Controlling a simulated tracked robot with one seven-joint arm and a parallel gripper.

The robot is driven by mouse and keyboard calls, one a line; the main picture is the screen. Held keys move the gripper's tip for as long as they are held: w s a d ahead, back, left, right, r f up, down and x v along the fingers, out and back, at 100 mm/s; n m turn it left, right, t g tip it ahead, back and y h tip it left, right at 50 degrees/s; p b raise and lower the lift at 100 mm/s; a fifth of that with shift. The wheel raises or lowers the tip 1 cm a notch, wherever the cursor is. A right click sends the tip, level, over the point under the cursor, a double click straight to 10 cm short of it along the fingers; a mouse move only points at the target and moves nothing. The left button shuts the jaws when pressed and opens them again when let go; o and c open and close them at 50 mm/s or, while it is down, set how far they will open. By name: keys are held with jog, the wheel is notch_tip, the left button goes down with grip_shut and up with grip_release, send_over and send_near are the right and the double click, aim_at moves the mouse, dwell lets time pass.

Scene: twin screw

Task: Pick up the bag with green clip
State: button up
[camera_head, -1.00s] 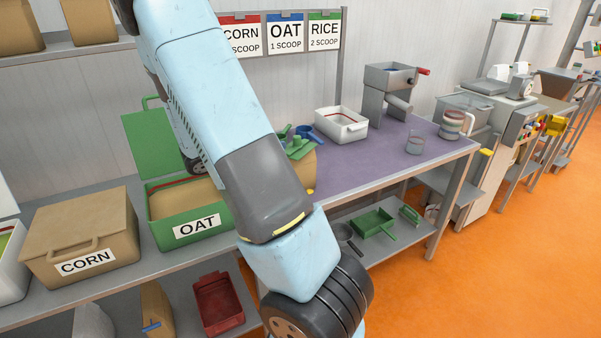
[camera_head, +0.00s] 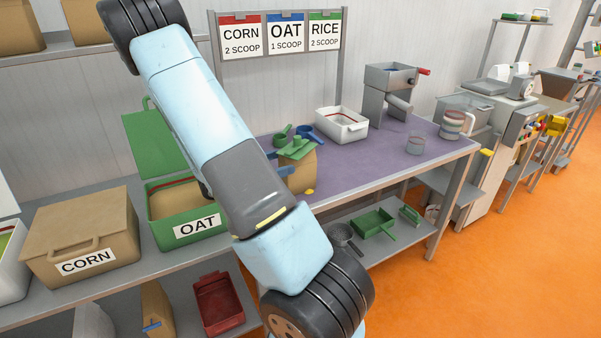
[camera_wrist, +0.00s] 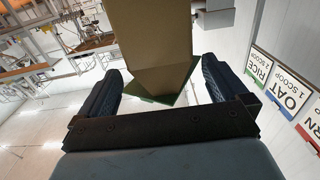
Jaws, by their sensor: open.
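The bag with the green clip (camera_head: 303,175) is tan and stands upright on the purple table beside my arm in the head view. Its green clip (camera_head: 297,148) sits across the top. In the wrist view the bag (camera_wrist: 155,38) fills the upper middle, with the green clip (camera_wrist: 168,99) lower down. My gripper (camera_wrist: 160,68) is open, with one dark blue finger on each side of the bag in that view; I cannot tell whether they touch it. In the head view the gripper (camera_head: 281,163) shows only as blue fingertips at the bag's left side, the rest hidden behind my arm.
Green and blue scoops (camera_head: 310,134) lie behind the bag, with a white bin (camera_head: 342,125) and a grey mill (camera_head: 388,92) farther right. The OAT bin (camera_head: 187,222) and CORN bin (camera_head: 82,238) stand left.

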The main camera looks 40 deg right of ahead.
aim_at(298, 169)
jog(key=shift+x, duration=2.65)
jog(key=c, duration=1.1)
jog(key=shift+r, duration=0.1)
